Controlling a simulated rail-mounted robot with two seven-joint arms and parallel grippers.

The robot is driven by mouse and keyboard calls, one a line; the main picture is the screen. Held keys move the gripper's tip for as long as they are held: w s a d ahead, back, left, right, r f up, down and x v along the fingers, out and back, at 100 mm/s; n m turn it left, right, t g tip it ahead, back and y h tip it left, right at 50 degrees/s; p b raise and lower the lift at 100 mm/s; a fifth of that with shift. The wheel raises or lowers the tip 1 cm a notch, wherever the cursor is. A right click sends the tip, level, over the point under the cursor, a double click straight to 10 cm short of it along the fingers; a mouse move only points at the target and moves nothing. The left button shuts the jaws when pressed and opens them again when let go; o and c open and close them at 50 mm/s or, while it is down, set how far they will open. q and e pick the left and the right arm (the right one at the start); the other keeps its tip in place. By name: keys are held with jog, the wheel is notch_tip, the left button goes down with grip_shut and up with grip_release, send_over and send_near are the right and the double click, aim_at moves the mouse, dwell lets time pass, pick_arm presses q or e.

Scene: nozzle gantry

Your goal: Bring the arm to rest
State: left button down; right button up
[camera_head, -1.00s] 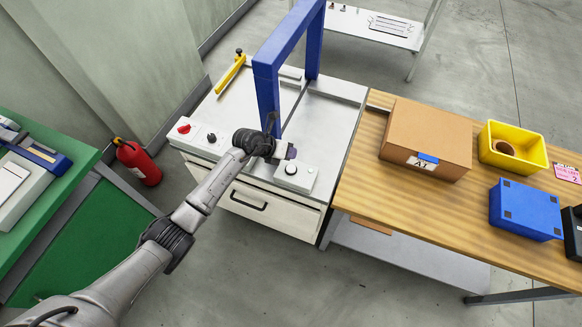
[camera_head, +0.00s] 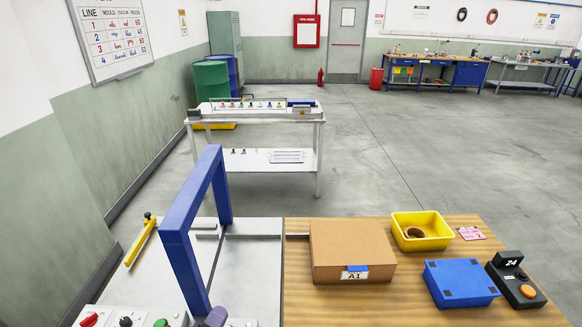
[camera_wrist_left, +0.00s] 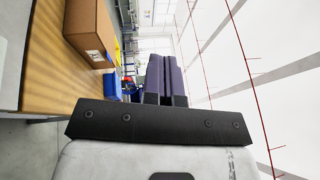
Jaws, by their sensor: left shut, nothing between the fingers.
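My left gripper (camera_head: 214,317) shows only as a small purple piece at the bottom edge of the head view, in front of the blue gantry frame (camera_head: 197,225). The rest of that arm is out of the head view. In the left wrist view its two purple fingers (camera_wrist_left: 166,70) are together, with nothing between them. That view is tipped on its side, with the wooden table and a cardboard box (camera_wrist_left: 90,30) at the left. My right gripper is in neither view.
The gantry bench (camera_head: 255,275) carries a yellow lever (camera_head: 140,240) and several knobs. The wooden table (camera_head: 390,305) at right holds a cardboard box (camera_head: 350,247), a yellow bin (camera_head: 421,231), a blue box (camera_head: 460,283) and a black button box (camera_head: 517,283). Open floor lies behind.

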pick_arm(q)
jog(key=s+a+f+n+g+y, duration=0.3)
jog(key=s+a+n+y, duration=0.25)
jog(key=s+n, duration=0.35)
jog(key=s+a+f+n+g+y, duration=0.35)
jog(key=s+n+y, duration=0.35)
jog(key=n, duration=0.3)
jog(key=s+d+f+n+g+h, duration=0.2)
jog(key=s+g, duration=0.2)
jog(key=s, duration=0.5)
jog(key=s+d+f+n+g+h, duration=0.1)
jog(key=s+d+f+g+h, duration=0.2)
jog(key=s, duration=0.7)
notch_tip(320, 180, up, 25)
jog(key=g+p, duration=0.1)
jog(key=p, duration=2.3)
jog(key=shift+w+r, duration=0.15)
jog(key=shift+w, duration=0.05)
